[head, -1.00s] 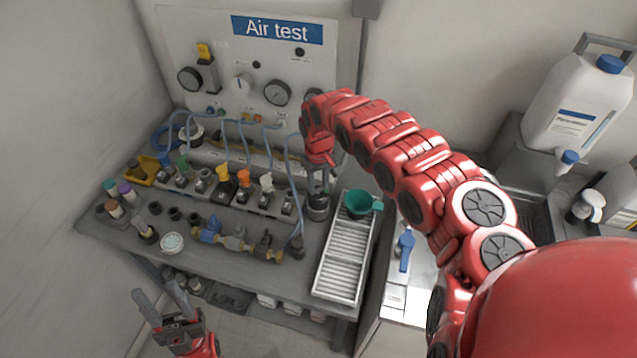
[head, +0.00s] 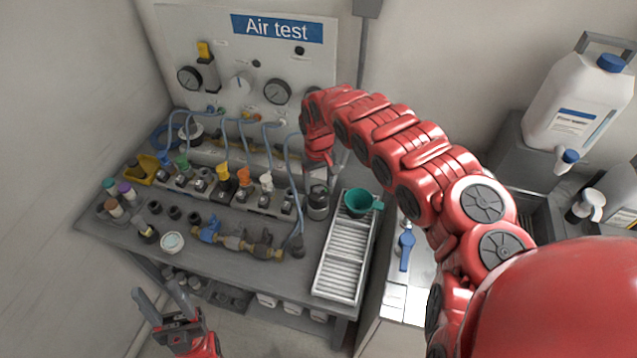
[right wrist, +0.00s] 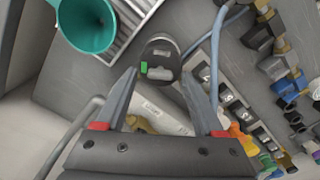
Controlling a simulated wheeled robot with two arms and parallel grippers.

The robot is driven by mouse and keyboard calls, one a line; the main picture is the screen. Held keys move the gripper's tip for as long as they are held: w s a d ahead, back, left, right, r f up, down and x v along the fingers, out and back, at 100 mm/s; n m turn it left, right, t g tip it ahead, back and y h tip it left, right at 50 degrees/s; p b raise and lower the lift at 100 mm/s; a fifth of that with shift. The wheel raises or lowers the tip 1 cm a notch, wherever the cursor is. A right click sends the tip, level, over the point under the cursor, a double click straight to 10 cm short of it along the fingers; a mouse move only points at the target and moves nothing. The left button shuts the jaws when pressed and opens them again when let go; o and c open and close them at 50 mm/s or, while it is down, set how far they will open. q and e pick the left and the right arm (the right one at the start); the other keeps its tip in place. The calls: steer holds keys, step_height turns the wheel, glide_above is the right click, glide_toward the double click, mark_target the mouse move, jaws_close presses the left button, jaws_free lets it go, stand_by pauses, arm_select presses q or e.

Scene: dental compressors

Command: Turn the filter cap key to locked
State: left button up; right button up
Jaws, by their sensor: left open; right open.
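The filter (head: 317,205) is a dark, upright cylinder at the right end of the grey bench, just left of the slatted tray. In the right wrist view its dark rounded cap (right wrist: 160,49) shows from above, with a paler strip across it and a small green mark at one end. My right gripper (head: 318,182) is above the filter, fingers pointing down. In the right wrist view its open fingers (right wrist: 158,74) lie either side of the cap's near edge, with nothing held; contact is not clear. My left gripper (head: 158,299) is open and empty, in front of the bench.
A slatted white tray (head: 338,268) with a green funnel (head: 358,203) stands close right of the filter. A blue hose (head: 290,165) runs close on its left. Coloured valves (head: 224,182) and a brass pipe assembly (head: 234,241) occupy the bench further left.

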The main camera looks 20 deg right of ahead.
mark_target(319, 187)
step_height(319, 187, up, 17)
steer(key=b, duration=0.3)
steer(key=shift+b, duration=0.3)
